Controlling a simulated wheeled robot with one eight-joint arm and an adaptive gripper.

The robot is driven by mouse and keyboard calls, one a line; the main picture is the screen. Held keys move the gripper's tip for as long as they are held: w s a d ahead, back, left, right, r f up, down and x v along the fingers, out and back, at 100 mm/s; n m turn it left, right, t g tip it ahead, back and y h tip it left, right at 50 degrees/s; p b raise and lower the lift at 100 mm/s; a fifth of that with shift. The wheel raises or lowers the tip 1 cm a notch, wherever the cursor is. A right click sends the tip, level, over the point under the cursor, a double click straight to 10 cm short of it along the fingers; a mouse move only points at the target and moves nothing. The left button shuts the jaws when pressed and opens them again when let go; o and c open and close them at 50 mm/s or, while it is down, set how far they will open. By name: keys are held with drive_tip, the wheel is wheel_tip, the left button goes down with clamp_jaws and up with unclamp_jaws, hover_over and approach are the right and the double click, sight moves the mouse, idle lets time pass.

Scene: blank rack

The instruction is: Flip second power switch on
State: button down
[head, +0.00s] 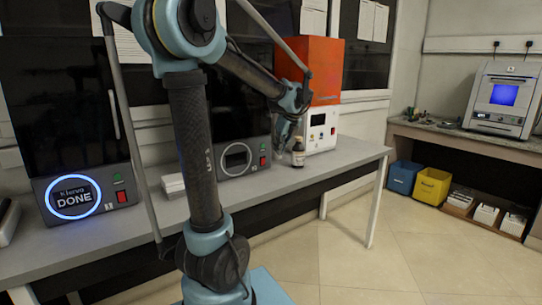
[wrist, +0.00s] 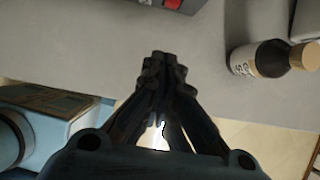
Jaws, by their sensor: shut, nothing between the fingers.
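The second machine (head: 236,158) has a grey base, a dark, unlit round display and a red power switch (head: 263,161) on its right side. A green button sits just above the switch. My gripper (head: 281,143) hangs over the table just right of this machine, partly hard to make out. In the wrist view its fingers (wrist: 163,58) are shut together and empty, above the grey tabletop. A machine's dark edge with a red part (wrist: 172,3) shows at the top of that view, apart from the fingertips.
A dark bottle (head: 298,152) stands close right of my gripper; it also shows in the wrist view (wrist: 272,58). The left machine (head: 73,197) is lit and reads DONE. An orange and white machine (head: 320,131) stands at the right. The table's front edge (head: 330,163) is near.

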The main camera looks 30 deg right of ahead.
sight(263, 161)
drive_tip(key=x, duration=0.9)
drive_tip(key=shift+w+f, duration=0.15)
drive_tip(key=shift+f, duration=0.05)
drive_tip(key=shift+w+a+r, duration=0.1)
drive_tip(key=shift+w+r, duration=0.05)
drive_tip(key=shift+w, duration=0.4)
drive_tip(key=shift+w+r, duration=0.2)
drive_tip(key=shift+w, duration=0.4)
drive_tip(key=shift+w+r, duration=0.15)
drive_tip(key=shift+w, duration=0.6)
drive_tip(key=shift+w+a+r, duration=0.1)
drive_tip(key=shift+w+r, duration=0.25)
drive_tip(key=shift+w, duration=0.25)
drive_tip(key=shift+s, duration=0.1)
drive_tip(key=shift+r, duration=0.75)
